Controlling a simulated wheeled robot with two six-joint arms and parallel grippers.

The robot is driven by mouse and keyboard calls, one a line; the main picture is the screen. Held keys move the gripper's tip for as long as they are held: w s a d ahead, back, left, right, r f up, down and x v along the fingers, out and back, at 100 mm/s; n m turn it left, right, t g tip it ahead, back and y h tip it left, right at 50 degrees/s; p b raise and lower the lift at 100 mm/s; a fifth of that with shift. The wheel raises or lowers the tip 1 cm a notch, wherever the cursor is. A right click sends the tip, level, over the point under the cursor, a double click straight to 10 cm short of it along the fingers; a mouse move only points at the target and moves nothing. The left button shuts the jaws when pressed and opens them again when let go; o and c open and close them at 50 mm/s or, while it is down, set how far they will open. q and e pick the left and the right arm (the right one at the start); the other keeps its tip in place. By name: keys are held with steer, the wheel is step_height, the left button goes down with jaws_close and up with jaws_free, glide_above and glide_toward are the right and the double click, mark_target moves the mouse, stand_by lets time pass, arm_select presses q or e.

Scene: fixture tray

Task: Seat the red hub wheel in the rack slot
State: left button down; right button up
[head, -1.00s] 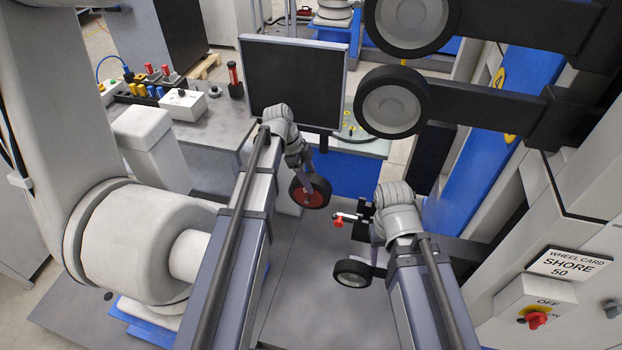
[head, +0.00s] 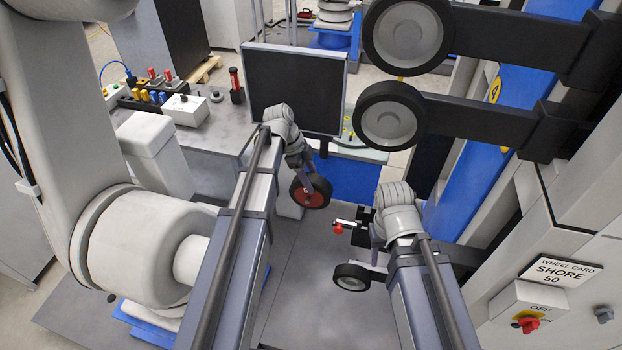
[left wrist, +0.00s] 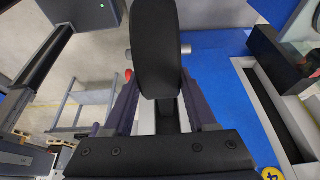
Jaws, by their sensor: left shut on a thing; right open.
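The red hub wheel (head: 309,193) has a black tyre and hangs upright in my left gripper (head: 308,174), over the grey floor at the middle of the head view. In the left wrist view its black tread (left wrist: 157,50) is seen edge-on between the purple fingers of my left gripper (left wrist: 158,112), which is shut on it. My right gripper (head: 374,252) is open and mostly hidden behind its own wrist. A small wheel with a pale hub (head: 351,276) is beside it. I cannot make out the rack slot for certain.
Two large grey-hub wheels, an upper (head: 408,33) and a lower (head: 389,116), stand out on black arms at the upper right. A dark monitor (head: 293,90) stands behind. A wheel card (head: 562,270) reads SHORE 50, above a red switch (head: 528,324).

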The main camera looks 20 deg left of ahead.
arm_select(q)
steer(key=shift+r+p, duration=0.95)
steer(key=shift+r, duration=0.1)
step_height(320, 180, down, 22)
steer(key=b, duration=2.1)
steer(key=shift+r+b, duration=0.2)
steer(key=shift+b, duration=0.1)
